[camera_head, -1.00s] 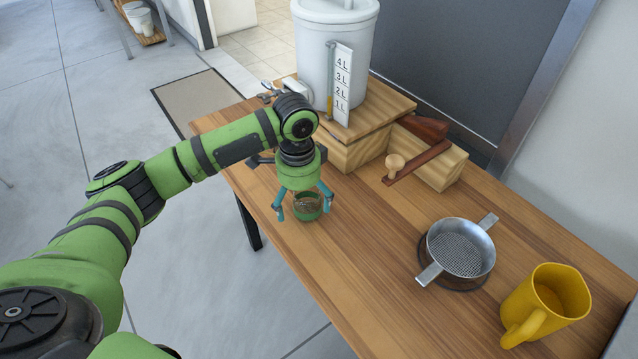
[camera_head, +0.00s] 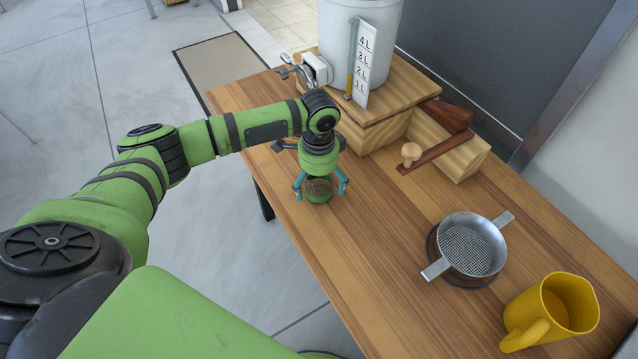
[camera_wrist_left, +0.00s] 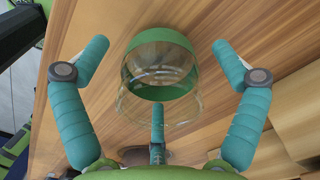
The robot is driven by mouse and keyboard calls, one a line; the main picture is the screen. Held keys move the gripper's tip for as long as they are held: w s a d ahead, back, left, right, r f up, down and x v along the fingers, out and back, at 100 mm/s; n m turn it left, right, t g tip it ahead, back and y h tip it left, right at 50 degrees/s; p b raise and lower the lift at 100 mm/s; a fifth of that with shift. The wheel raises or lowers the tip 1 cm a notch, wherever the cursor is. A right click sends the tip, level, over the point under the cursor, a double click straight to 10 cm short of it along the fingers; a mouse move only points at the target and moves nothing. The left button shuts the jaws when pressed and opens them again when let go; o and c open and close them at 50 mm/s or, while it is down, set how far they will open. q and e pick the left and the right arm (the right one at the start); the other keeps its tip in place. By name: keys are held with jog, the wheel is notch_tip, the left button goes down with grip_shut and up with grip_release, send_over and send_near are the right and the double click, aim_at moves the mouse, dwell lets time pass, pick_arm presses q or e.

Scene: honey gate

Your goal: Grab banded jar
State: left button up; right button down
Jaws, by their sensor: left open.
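The banded jar (camera_head: 319,190) is a clear glass jar with a green band, standing on the wooden table below my left gripper. In the left wrist view the jar (camera_wrist_left: 160,85) lies between the teal fingers, with its green band around the glass. My left gripper (camera_head: 320,188) is open, its fingers on either side of the jar. In the left wrist view the gripper's (camera_wrist_left: 160,75) two outer fingers stand apart from the glass, and a third finger shows in front of the jar. The jar's upper part is partly hidden by the gripper in the head view. My right gripper is not in view.
A white tank with a litre scale (camera_head: 364,65) and tap stands on a wooden box (camera_head: 375,125) behind the gripper. A metal strainer (camera_head: 470,247) and a yellow jug (camera_head: 552,312) stand at the right. The table between the jar and strainer is clear.

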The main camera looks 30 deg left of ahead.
pick_arm(q)
jog(key=shift+r, duration=0.1)
jog(key=c, duration=1.3)
